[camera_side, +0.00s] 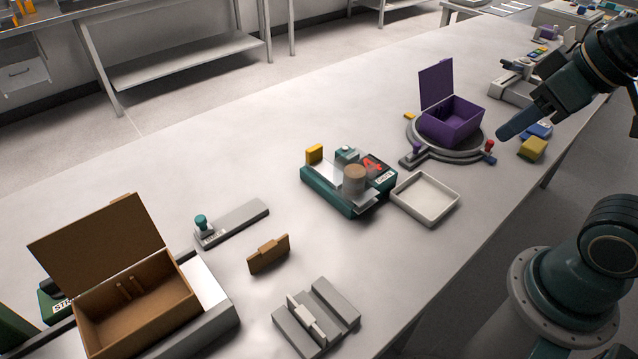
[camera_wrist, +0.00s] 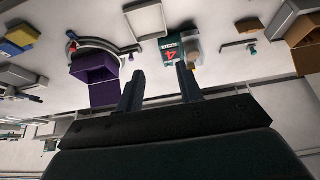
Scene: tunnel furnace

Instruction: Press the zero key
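A dark green scale (camera_side: 332,191) with a red digit on its display stands mid-table; the wrist view shows it upside down (camera_wrist: 169,57), just beyond my fingers. A brown cylinder (camera_side: 354,179) stands on its pan. A small pale green raised part (camera_side: 346,154) and a yellow block (camera_side: 314,154) are at its back edge. I cannot read which part is the zero key. My gripper (camera_side: 504,137) is above the right side of the table, well right of the scale. In the wrist view its two fingers (camera_wrist: 160,74) are apart with nothing between them.
A white tray (camera_side: 424,217) sits directly right of the scale. An open purple box (camera_side: 452,122) stands on a round turntable near my gripper, with a red-knobbed post (camera_side: 489,146) and a yellow block (camera_side: 533,148) beside it. An open brown box (camera_side: 137,303) is at front left.

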